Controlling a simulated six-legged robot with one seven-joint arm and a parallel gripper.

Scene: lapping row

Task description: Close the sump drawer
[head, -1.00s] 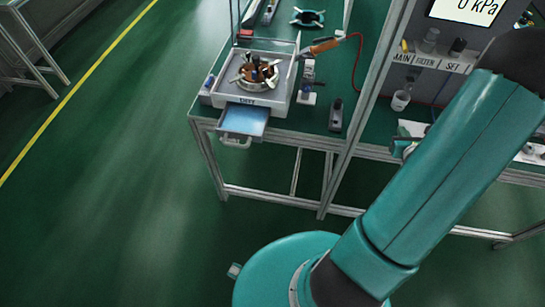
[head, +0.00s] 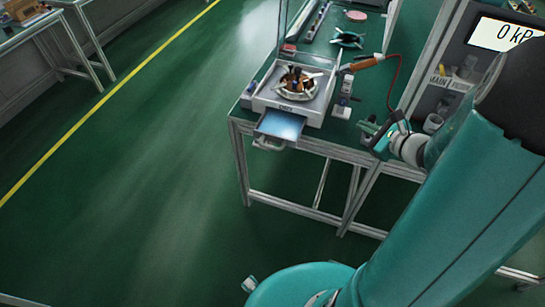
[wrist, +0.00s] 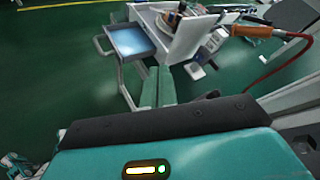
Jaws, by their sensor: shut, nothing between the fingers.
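The sump drawer (head: 282,125) is a shallow tray with a blue inside. It sticks out open from the front of the light grey lapping unit (head: 290,100), with its bar handle (head: 268,145) outermost. In the wrist view the open drawer (wrist: 130,42) and its handle (wrist: 101,40) show at upper left. My gripper (head: 372,138) is to the right of the drawer, apart from it, by the bench's front side. In the wrist view my gripper's two teal fingers (wrist: 158,72) are together and empty, below and right of the drawer in the picture.
A orange-handled tool (head: 363,64) with a red hose and a small upright device (head: 346,86) stand right of the unit. Bench frame posts and a pressure display (head: 503,34) are farther right. Green floor (head: 160,150) in front and left is clear.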

